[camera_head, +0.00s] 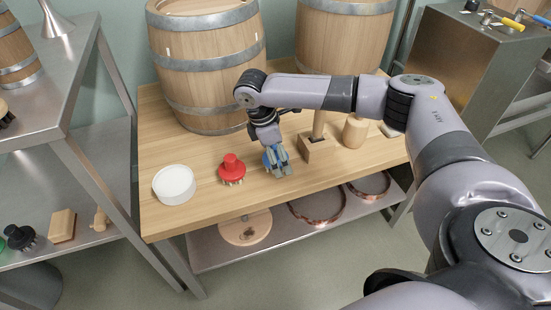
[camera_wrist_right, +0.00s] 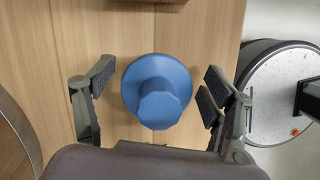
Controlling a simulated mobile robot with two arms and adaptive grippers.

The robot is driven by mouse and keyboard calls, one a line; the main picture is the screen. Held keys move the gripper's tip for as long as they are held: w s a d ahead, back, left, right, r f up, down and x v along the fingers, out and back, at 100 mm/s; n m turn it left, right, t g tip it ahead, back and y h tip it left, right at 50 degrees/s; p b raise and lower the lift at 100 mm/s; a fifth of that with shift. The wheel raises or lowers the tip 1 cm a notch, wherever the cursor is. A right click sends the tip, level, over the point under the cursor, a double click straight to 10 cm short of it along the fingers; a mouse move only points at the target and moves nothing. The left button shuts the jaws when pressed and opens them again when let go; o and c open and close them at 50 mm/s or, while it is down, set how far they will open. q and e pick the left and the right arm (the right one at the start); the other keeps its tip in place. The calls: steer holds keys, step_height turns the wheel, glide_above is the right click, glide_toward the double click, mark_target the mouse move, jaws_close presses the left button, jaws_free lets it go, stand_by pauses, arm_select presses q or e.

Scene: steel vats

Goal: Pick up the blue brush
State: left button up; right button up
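The blue brush (camera_wrist_right: 157,92) stands on the wooden tabletop, seen from above in the right wrist view with its knob toward the camera. In the head view only a little of the blue brush (camera_head: 266,161) shows, mostly hidden by my right gripper (camera_head: 277,162). In the wrist view my right gripper (camera_wrist_right: 158,78) is open, with one finger on each side of the brush and a gap on both sides. My left gripper is not in view.
A red brush (camera_head: 232,168) and a white round tub (camera_head: 174,184) stand left of the gripper. A wooden block with a post (camera_head: 318,149) stands close on the right. Large barrels (camera_head: 205,60) fill the table's back. A steel shelf (camera_head: 62,95) is at left.

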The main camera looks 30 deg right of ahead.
steer(key=c, duration=1.2)
steer(key=shift+o, duration=0.2)
steer(key=shift+r, duration=0.6)
step_height(320, 180, up, 10)
steer(key=p, duration=0.3)
steer(key=shift+w, duration=0.1)
arm_select(q)
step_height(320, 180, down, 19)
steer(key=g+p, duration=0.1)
steer(key=p, duration=0.1)
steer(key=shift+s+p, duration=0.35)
arm_select(e)
step_height(320, 180, up, 9)
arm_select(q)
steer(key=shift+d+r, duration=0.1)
arm_select(e)
steer(key=shift+f, duration=0.1)
